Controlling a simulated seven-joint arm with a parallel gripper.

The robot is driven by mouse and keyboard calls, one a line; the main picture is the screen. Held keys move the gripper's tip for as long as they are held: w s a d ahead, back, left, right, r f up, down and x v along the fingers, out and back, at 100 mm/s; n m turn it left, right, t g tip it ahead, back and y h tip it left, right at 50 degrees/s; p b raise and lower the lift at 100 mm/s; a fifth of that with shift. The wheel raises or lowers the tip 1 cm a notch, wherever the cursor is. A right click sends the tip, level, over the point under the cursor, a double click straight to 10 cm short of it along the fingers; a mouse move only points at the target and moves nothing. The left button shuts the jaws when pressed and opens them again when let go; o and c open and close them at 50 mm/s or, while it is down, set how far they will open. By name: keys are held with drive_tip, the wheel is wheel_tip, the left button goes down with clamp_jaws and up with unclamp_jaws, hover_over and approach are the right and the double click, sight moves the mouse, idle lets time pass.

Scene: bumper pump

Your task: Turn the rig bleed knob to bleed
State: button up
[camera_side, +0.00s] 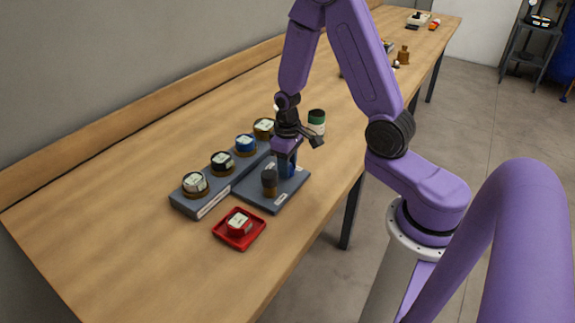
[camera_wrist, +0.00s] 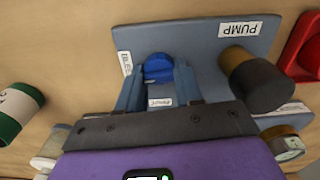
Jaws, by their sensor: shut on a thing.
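The blue bleed knob (camera_wrist: 158,67) sits on the grey rig plate (camera_wrist: 190,42). My gripper (camera_wrist: 160,74) is shut on the knob, with one finger on each side of it. In the side view my gripper (camera_side: 287,158) points down over the plate (camera_side: 256,193), and the blue knob (camera_side: 287,167) is partly hidden under it. In the wrist view a label reading BLEED (camera_wrist: 125,63) lies to the left of the knob. A smaller label (camera_wrist: 160,102) lies between the fingers below the knob; its text is too small to read surely.
A dark-topped brown pump knob (camera_wrist: 257,80) stands beside the PUMP label (camera_wrist: 240,28). A grey rack (camera_side: 213,190) holds several lidded jars left of the plate. A red tray (camera_side: 222,231) with a jar is in front. A green-and-white jar (camera_side: 316,121) stands behind.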

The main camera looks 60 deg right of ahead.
drive_tip(key=shift+m, duration=0.6)
drive_tip(key=o, duration=1)
drive_tip(key=shift+o, duration=0.2)
drive_tip(key=shift+r, duration=0.15)
wheel_tip(320, 180, up, 17)
drive_tip(key=shift+r, duration=0.1)
drive_tip(key=s+a+n, duration=0.7)
drive_tip(key=s+a, duration=0.1)
drive_tip(key=a, duration=0.2)
drive_tip(key=s+a+f+n, duration=0.1)
drive_tip(key=s+n, duration=0.4)
drive_tip(key=s, duration=0.8)
drive_tip(key=shift+a+f+n, duration=0.35)
drive_tip(key=shift+a+n, duration=0.05)
drive_tip(key=shift+a, duration=0.1)
